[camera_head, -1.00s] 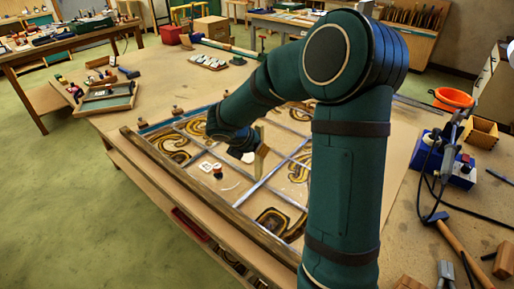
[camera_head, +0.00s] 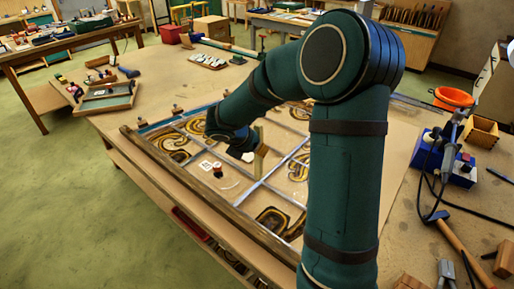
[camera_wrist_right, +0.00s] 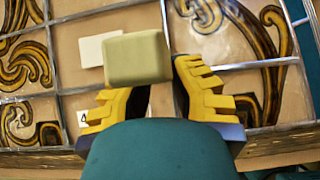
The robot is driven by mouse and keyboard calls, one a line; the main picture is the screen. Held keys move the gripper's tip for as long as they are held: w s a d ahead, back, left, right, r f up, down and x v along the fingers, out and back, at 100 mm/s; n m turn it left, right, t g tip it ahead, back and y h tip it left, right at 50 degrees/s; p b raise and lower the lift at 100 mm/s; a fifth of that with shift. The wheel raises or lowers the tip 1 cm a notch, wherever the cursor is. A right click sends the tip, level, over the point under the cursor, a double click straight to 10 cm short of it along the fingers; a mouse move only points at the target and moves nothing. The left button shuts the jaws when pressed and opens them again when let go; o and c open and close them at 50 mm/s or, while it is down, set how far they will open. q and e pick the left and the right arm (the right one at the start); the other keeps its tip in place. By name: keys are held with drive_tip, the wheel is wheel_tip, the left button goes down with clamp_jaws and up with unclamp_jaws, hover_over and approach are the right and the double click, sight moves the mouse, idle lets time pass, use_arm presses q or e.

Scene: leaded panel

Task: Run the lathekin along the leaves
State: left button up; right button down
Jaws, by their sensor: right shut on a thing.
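The leaded panel (camera_head: 232,183) lies flat on the bench, with grey lead strips between clear panes and brown-gold scroll pieces. My right gripper (camera_head: 247,155) is over the middle of the panel, shut on the lathekin (camera_head: 260,152), a tan wooden piece. In the right wrist view the lathekin (camera_wrist_right: 137,58) shows as a pale block past the yellow fingers (camera_wrist_right: 150,88), close to a vertical lead strip (camera_wrist_right: 166,14). Whether its lower end touches the lead is hidden. My left gripper is out of view.
At right are a blue box (camera_head: 462,172), a hammer (camera_head: 458,240) and an orange bowl (camera_head: 453,98).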

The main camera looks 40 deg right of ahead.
drive_tip(key=w+a+p, duration=0.1)
drive_tip(key=w+p, duration=0.4)
drive_tip(key=w, duration=0.9)
drive_tip(key=shift+a+p, duration=0.15)
drive_tip(key=shift+p, duration=0.15)
idle(1.6)
drive_tip(key=shift+w+a+p, duration=0.2)
drive_tip(key=shift+w+p, duration=0.9)
drive_tip(key=shift+w, duration=1)
drive_tip(key=shift+w, duration=0.1)
drive_tip(key=w+p, duration=0.2)
drive_tip(key=w, duration=0.4)
drive_tip(key=shift+w+a+p, duration=0.25)
drive_tip(key=shift+a+p, duration=0.05)
